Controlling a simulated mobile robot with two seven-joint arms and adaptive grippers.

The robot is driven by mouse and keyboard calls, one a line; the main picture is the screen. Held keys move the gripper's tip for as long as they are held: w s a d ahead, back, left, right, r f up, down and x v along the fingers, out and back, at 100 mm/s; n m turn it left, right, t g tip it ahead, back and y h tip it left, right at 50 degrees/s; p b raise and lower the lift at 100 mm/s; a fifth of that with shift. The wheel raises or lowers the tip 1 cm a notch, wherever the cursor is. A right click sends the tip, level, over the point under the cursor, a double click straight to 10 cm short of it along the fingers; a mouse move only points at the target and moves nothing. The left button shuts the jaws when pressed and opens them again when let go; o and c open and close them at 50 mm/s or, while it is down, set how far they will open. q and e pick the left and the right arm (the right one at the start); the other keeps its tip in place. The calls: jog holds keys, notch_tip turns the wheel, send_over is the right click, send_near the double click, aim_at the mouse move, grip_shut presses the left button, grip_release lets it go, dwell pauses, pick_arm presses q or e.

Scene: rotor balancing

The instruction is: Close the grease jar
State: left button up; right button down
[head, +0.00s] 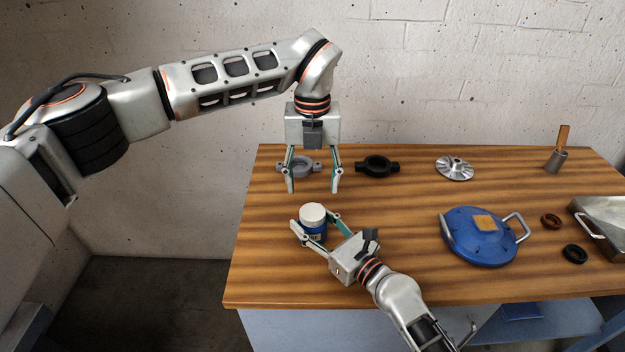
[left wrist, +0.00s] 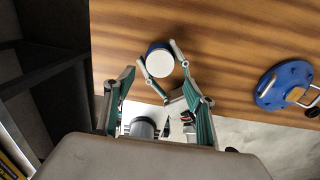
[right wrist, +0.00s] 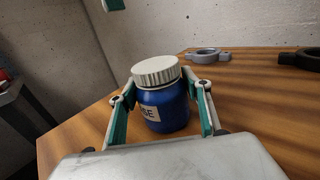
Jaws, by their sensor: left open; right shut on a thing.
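The grease jar (head: 316,232) is blue with a label and stands upright on the wooden table near its left end. Its white ribbed lid (head: 312,214) sits on top of the jar; I cannot tell whether it is screwed tight. My right gripper (head: 313,229) is shut on the jar's blue body, one finger on each side, as the right wrist view (right wrist: 160,108) also shows. My left gripper (head: 313,189) is open and empty, above and behind the jar, pointing down. The left wrist view shows the lid (left wrist: 160,63) from above, beyond the open fingers.
Behind the jar are a grey ring clamp (head: 300,166) and a black one (head: 377,167). A silver rotor (head: 455,168), a blue round housing (head: 480,238), two small rings (head: 574,254), a cup with a brush (head: 556,160) and a metal tray (head: 605,222) stand to the right.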

aim_at(312, 211)
pick_arm(q)
jog(key=shift+f, duration=4)
jog(key=c, duration=1.1)
jog(key=shift+c, duration=0.2)
jog(key=o, duration=1.3)
jog(key=shift+r, duration=0.1)
notch_tip(312, 211, up, 12)
jog(key=shift+f, duration=0.1)
